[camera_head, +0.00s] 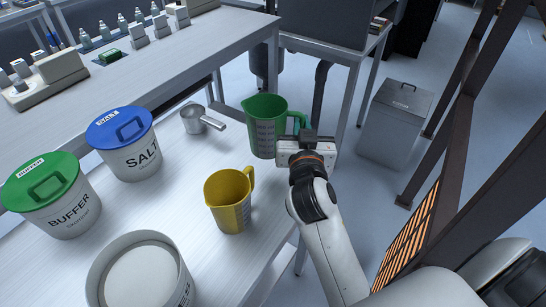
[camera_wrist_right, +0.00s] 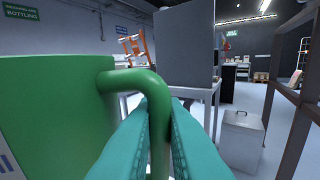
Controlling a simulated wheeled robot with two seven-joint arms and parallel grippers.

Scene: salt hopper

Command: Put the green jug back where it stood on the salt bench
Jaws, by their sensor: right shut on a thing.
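The green jug (camera_head: 265,128) is upright at the far right corner of the white bench (camera_head: 185,215). Whether its base touches the bench or hangs just above it, I cannot tell. My right gripper (camera_head: 301,127) is shut on the jug's handle. In the right wrist view the teal fingers (camera_wrist_right: 158,135) close on both sides of the green handle (camera_wrist_right: 150,85), and the jug's body (camera_wrist_right: 55,110) fills the left. My left gripper is not in view.
A yellow jug (camera_head: 229,203) stands nearer on the bench. A metal scoop (camera_head: 198,120), a blue-lidded SALT tub (camera_head: 128,150), a green-lidded BUFFER tub (camera_head: 62,205) and an open white tub (camera_head: 140,275) also stand there. A grey bin (camera_head: 395,122) is on the floor to the right.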

